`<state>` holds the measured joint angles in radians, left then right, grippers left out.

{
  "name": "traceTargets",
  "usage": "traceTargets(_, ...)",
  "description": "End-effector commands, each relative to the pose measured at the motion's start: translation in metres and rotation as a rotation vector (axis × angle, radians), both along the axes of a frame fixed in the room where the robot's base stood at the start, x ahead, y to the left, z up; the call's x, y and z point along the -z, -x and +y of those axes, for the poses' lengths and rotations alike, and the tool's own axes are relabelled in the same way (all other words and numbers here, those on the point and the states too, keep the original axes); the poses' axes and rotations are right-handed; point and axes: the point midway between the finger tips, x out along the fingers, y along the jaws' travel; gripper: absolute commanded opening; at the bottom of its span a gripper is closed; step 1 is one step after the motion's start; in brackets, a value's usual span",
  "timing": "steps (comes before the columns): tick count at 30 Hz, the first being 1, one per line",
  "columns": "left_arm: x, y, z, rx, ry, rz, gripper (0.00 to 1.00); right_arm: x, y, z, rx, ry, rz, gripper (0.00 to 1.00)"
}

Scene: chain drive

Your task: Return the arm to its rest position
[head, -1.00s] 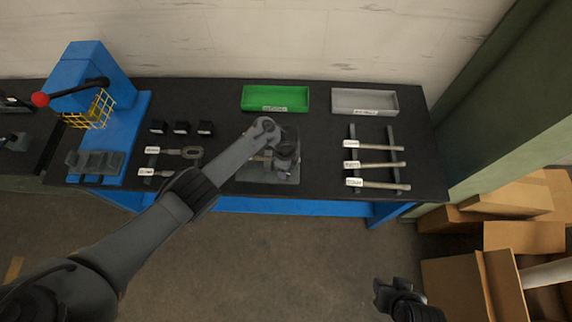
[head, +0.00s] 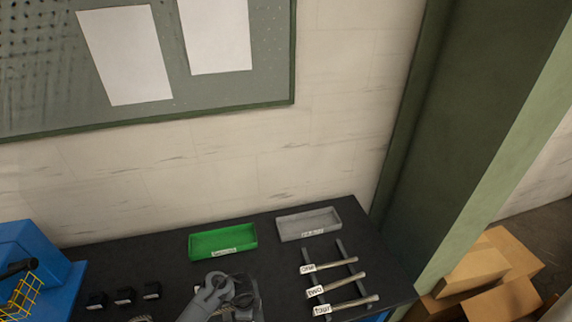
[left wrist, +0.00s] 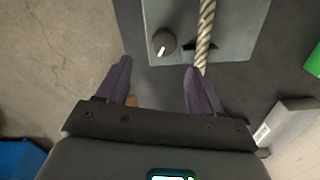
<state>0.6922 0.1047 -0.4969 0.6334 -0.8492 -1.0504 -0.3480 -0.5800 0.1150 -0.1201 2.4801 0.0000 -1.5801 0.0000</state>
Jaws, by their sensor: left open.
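My left arm (head: 208,299) comes in at the bottom of the head view, over the bench. In the left wrist view my left gripper (left wrist: 156,80) is open, with two purple-grey fingers apart and nothing between them. Beyond the fingertips is a grey plate (left wrist: 235,35) with a dark round knob (left wrist: 164,43) and a tan twisted strand (left wrist: 206,30) across it. The right fingertip appears close to the strand's lower end; I cannot tell if they touch. My right gripper is outside both current views.
A green tray (head: 222,254) and a grey tray (head: 309,236) stand at the bench's back. Labelled rods lie on a rack (head: 341,249) at the right. Black blocks (head: 124,296) and a blue press (head: 30,252) are at left. Cardboard boxes (head: 490,270) lie beyond the bench.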

Motion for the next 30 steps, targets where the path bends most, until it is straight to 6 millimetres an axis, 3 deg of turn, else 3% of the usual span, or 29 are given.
traceTargets(7,0.01,0.036,-0.033,-0.163,0.044,-0.085,0.67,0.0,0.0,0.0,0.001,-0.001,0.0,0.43)
traceTargets(13,-0.011,0.084,-0.039,-0.412,0.095,-0.157,0.67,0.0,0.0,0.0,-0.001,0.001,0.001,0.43)
traceTargets(17,-0.037,0.121,-0.028,-0.598,0.127,-0.19,0.67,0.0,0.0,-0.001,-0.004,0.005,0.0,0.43)
traceTargets(24,-0.102,0.199,0.011,-0.951,0.178,-0.22,0.67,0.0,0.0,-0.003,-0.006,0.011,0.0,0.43)
traceTargets(30,-0.154,0.251,0.04,-1.165,0.208,-0.228,0.67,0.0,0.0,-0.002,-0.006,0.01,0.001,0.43)
